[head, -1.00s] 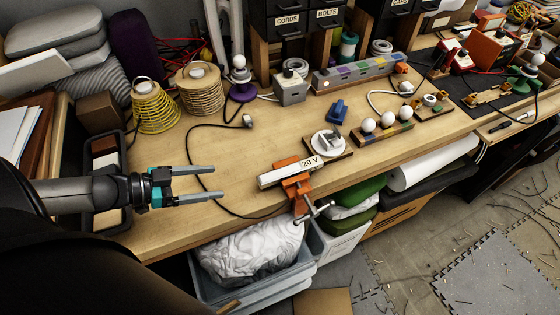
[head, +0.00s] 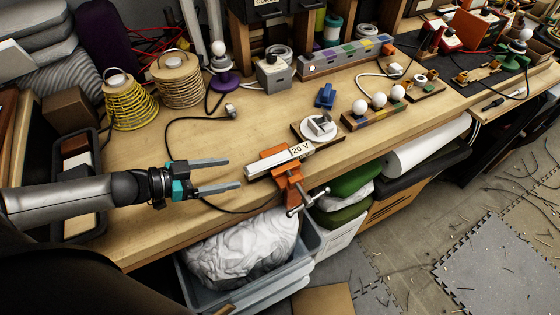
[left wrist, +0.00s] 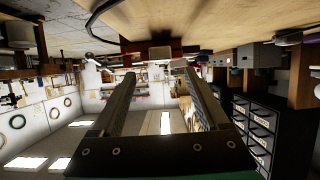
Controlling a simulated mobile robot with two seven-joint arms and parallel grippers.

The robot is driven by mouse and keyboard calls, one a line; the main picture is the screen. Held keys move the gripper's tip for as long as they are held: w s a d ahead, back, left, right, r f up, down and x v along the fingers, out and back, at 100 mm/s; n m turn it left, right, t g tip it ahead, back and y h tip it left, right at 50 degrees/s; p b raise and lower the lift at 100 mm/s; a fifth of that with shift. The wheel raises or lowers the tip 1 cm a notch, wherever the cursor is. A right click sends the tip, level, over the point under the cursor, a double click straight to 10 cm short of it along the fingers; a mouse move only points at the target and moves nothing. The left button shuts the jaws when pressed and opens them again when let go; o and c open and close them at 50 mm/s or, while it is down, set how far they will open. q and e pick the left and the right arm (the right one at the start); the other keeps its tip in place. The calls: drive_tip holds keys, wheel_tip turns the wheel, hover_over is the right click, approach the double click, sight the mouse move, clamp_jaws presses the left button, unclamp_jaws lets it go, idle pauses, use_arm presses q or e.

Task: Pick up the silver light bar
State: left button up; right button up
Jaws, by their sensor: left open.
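The silver light bar (head: 280,161) is a slim pale bar with a "20 V" label toward its right end. My left gripper (head: 234,173) is open and empty. Its two fingers point right, toward the bar's near left end, and a small gap shows between them. In the left wrist view the open fingers (left wrist: 158,80) point at the reddish-orange clamp area; the bar is hard to make out there. My right gripper is not in view.
A round white-topped device (head: 318,128) sits just behind the bar. A blue block (head: 325,96) and a strip with several white bulbs (head: 378,105) stand farther right. A dark cable (head: 172,135) runs behind my gripper. A bin with white plastic (head: 240,250) is below the edge.

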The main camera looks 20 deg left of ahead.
sight(253, 168)
use_arm(q)
drive_tip(key=shift+b+x, duration=0.55)
drive_tip(key=shift+x, duration=3.35)
drive_tip(key=shift+w+r, duration=0.1)
clamp_jaws()
